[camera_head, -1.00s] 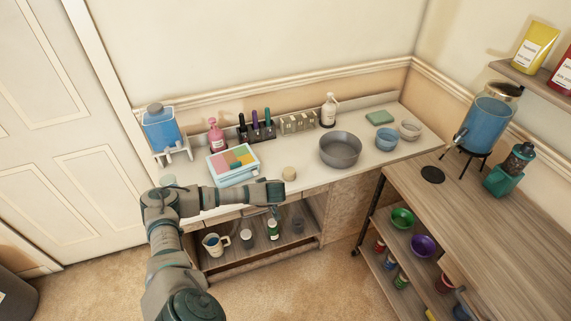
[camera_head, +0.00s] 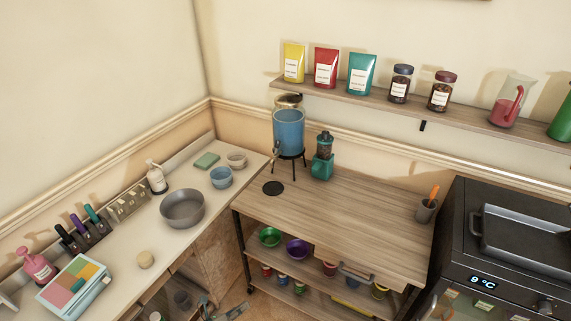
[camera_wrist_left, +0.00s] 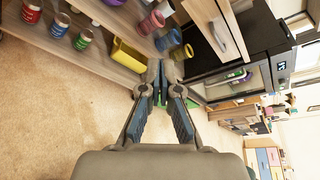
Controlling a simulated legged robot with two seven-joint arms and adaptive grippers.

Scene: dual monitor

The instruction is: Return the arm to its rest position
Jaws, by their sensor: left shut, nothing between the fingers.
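My left gripper (camera_head: 230,312) shows only in part at the bottom edge of the head view, low in front of the shelves. In the left wrist view my left gripper (camera_wrist_left: 161,98) has its fingertips together, with nothing between them. It is clear of the shelf unit and above open floor. Most of my left arm is outside the head view. My right gripper is in neither view.
The white counter (camera_head: 185,237) holds a grey bowl (camera_head: 182,209). The wooden table (camera_head: 340,220) holds a blue dispenser (camera_head: 289,132). A black oven (camera_head: 465,285) stands at the right. Carpet (camera_wrist_left: 70,120) is free below the shelves.

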